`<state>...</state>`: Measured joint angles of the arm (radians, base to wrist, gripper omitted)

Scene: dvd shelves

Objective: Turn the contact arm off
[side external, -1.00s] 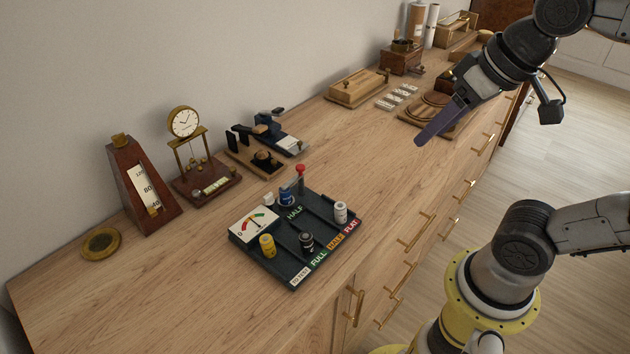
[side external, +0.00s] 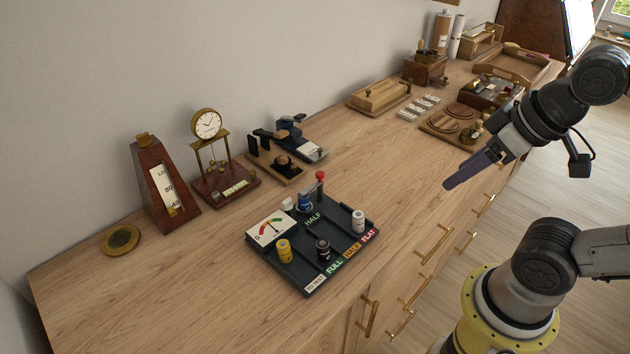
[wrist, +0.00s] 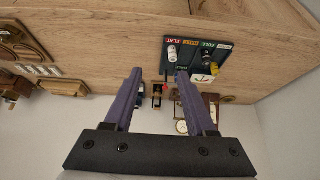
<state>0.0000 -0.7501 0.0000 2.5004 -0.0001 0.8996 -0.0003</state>
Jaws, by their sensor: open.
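A dark battery-tester panel (side external: 292,264) lies on the wooden counter, with a dial, labels and several cells on it. A red-knobbed lever (side external: 320,175) stands up at its back edge, beside a blue cell (side external: 305,202); I cannot tell for sure that this is the contact arm. My gripper (side external: 448,186) is in the air to the right of the panel, apart from it. In the wrist view its two purple fingers (wrist: 159,72) are spread and empty. The panel (wrist: 225,51) shows beyond the right fingertip there, and a small red spot, likely the knob, shows between the fingers.
A metronome (side external: 163,185), a brass clock (side external: 208,124) and a wooden-based device (side external: 275,166) stand behind the panel along the wall. Wooden boxes and trays fill the counter's far end. The counter between panel and far boxes is clear. Drawer handles (side external: 369,316) line the front.

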